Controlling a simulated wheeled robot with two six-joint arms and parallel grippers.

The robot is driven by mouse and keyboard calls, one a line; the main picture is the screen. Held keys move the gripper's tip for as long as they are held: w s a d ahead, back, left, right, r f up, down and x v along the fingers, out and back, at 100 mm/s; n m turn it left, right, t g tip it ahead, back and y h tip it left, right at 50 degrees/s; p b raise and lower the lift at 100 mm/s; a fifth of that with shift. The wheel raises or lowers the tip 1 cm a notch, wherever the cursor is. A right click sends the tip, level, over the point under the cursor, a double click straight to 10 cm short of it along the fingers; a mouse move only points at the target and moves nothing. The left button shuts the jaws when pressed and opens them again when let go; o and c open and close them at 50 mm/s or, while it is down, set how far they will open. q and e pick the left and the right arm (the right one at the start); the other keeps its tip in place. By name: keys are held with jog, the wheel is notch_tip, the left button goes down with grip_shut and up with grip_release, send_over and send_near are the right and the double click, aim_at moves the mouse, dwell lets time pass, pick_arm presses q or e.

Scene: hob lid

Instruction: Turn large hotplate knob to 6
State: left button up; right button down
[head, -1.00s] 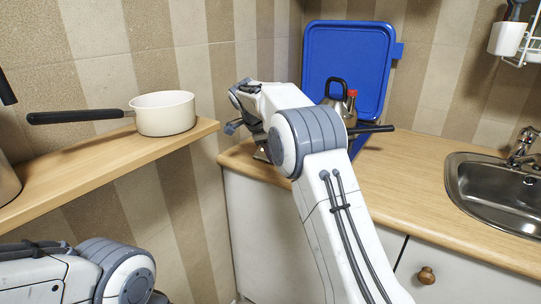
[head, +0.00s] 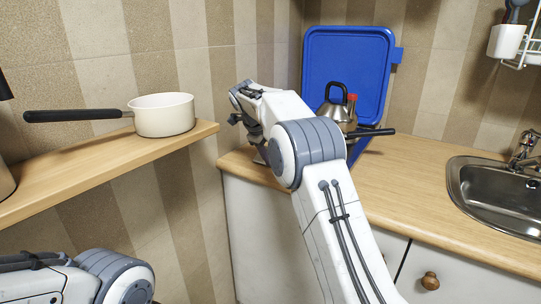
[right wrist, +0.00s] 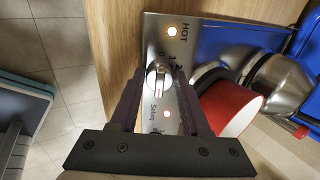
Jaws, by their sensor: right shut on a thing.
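In the right wrist view a metal control panel (right wrist: 166,52) lies on the wooden counter, with "HOT" printed on it and small lit lamps. A silver knob (right wrist: 158,78) with a raised grip bar stands on it. My right gripper (right wrist: 160,92) is shut on this knob, one dark finger on each side. Its dial numbers are mostly hidden, so I cannot read the setting or tell whether it is the large hotplate's knob. In the head view my right wrist hides the panel. My left arm is at the lower left, its gripper out of view.
A kettle (head: 337,113) stands beside my right arm, before a blue board (head: 376,50). A red-and-white vessel (right wrist: 232,108) is close to my right finger. A white saucepan (head: 164,118) stands on the left shelf (head: 90,173). The counter (head: 410,175) towards the sink (head: 492,194) is clear.

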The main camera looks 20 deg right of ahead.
jog(key=shift+s+f, duration=0.1)
jog(key=shift+f, duration=0.05)
jog(key=shift+c, duration=1.9)
grip_release()
jog(key=p+v, duration=0.1)
jog(key=v, duration=0.9)
jog(key=shift+r+p, duration=0.3)
jog(key=shift+p, duration=0.05)
jog(key=shift+s, duration=0.1)
